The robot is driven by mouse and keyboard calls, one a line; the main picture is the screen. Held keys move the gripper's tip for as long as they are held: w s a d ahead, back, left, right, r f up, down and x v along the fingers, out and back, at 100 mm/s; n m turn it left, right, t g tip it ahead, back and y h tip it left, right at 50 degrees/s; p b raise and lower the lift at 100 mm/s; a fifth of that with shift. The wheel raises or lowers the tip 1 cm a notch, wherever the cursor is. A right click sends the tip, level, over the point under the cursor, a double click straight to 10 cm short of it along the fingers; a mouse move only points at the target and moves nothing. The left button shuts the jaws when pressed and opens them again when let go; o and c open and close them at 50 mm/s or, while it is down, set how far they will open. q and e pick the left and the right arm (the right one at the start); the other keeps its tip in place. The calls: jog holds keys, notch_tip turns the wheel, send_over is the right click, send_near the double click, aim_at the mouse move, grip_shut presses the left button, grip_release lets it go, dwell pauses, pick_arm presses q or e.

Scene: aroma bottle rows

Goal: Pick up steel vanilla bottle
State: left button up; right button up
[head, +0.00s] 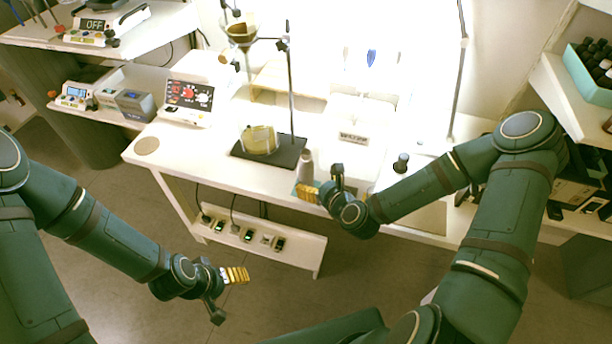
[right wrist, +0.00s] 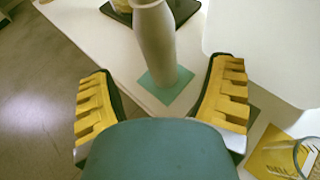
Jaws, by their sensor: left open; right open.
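A pale steel-grey bottle (right wrist: 153,40) stands upright on a small teal square (right wrist: 177,92) near the table's front edge. In the head view the bottle (head: 306,161) is partly hidden behind my right gripper (head: 322,182). That gripper is open and empty. In the right wrist view its two yellow-padded fingers (right wrist: 162,75) lie on either side of the bottle in the picture, with a gap on each side. The bottle's top is cut off there, and no label is readable. My left gripper (head: 228,294) is open and empty, over the floor in front of the table.
A dark stand base (head: 285,152) with a rod and a yellowish vessel (head: 259,140) is behind and left of the bottle. A white box (head: 357,130) is behind right. A small dark bottle (head: 401,162) stands further right. A glass (right wrist: 305,158) shows near the right finger.

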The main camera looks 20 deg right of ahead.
aim_at(310, 176)
jog(key=shift+f+b+x, duration=0.2)
jog(key=shift+b+x, duration=0.4)
jog(key=shift+x, duration=2.9)
jog(key=shift+s, duration=0.1)
grip_shut()
